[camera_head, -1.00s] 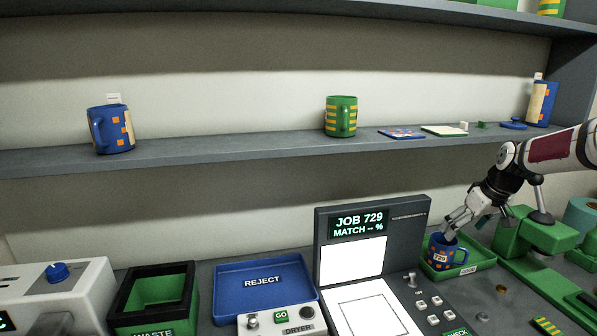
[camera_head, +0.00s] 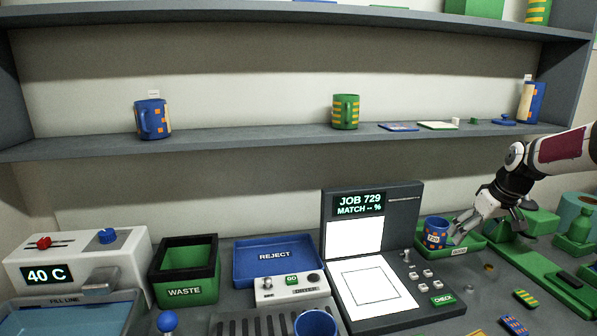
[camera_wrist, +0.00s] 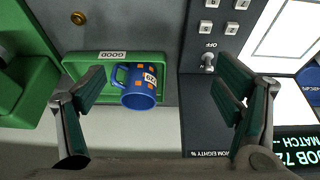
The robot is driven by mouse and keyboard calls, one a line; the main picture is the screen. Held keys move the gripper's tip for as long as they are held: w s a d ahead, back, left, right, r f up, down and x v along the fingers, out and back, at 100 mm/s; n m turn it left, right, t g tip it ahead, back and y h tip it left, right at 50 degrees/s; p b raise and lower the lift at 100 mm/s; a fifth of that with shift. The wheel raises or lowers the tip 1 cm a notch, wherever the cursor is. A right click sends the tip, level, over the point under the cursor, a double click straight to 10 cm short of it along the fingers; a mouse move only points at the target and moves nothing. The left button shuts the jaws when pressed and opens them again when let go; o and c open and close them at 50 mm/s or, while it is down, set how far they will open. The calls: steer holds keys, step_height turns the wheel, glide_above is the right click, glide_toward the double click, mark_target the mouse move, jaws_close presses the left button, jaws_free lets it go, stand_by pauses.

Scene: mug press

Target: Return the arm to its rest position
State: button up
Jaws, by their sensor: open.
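My gripper (camera_head: 466,228) is open at the right of the head view, just right of a blue mug with orange squares and a white tag (camera_head: 435,233). The mug stands in the green GOOD tray (camera_head: 468,243). In the wrist view, the open fingers of my gripper (camera_wrist: 160,95) lie to either side of the mug (camera_wrist: 138,88), with a gap on both sides. The green tray (camera_wrist: 90,62) lies beneath it. The fingers hold nothing.
The job station (camera_head: 372,285) with its screen stands left of the tray. A green press-like stand (camera_head: 535,222) is on the right. A blue REJECT tray (camera_head: 273,262) and a green WASTE bin (camera_head: 186,275) stand further left. The shelf (camera_head: 250,143) above holds mugs.

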steer(key=s+a+r+g+h, duration=0.1)
steer(key=s+a+r, duration=0.5)
steer(key=s+a, duration=0.25)
steer(key=s+a+r+h, duration=0.1)
steer(key=s+a+r, duration=0.5)
steer(key=s+a, duration=0.25)
steer(key=s+a+f+m, duration=0.1)
steer(key=s+a, duration=0.3)
steer(key=s, duration=0.7)
steer(key=s+a+m+t+y, duration=0.1)
steer(key=s+a, duration=0.3)
steer(key=s, duration=0.8)
steer(key=shift+a+f, duration=0.15)
steer(key=shift+f, duration=0.2)
steer(key=shift+s, duration=0.1)
